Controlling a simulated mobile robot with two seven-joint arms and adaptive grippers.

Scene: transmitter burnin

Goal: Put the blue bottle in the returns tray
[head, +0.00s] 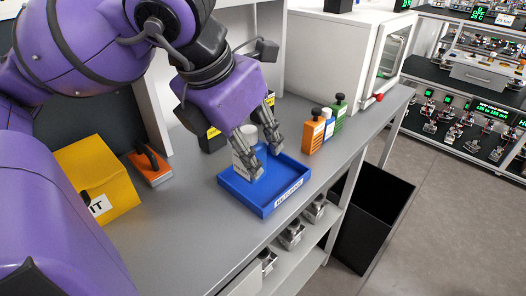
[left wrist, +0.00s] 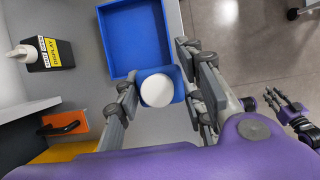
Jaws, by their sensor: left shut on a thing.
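The blue bottle has a white round cap (left wrist: 157,90) and a blue body (head: 259,166). My left gripper (head: 258,160) is shut on it, with a finger on each side, as the left wrist view also shows. The fingers hide much of the bottle in the head view. The blue returns tray (head: 233,191) lies on the grey bench under the gripper; in the left wrist view the bottle overlaps the tray's near end (left wrist: 133,72). I cannot tell whether the bottle touches the tray floor. My right gripper (left wrist: 287,108) is at the right edge of the left wrist view, away from the tray.
An orange bottle (head: 313,134) and a green bottle (head: 340,112) stand right of the tray, with another blue one between them. A yellow box (head: 98,175) and an orange block with a black handle (head: 150,168) are at left. A black bin (head: 372,215) stands beside the bench.

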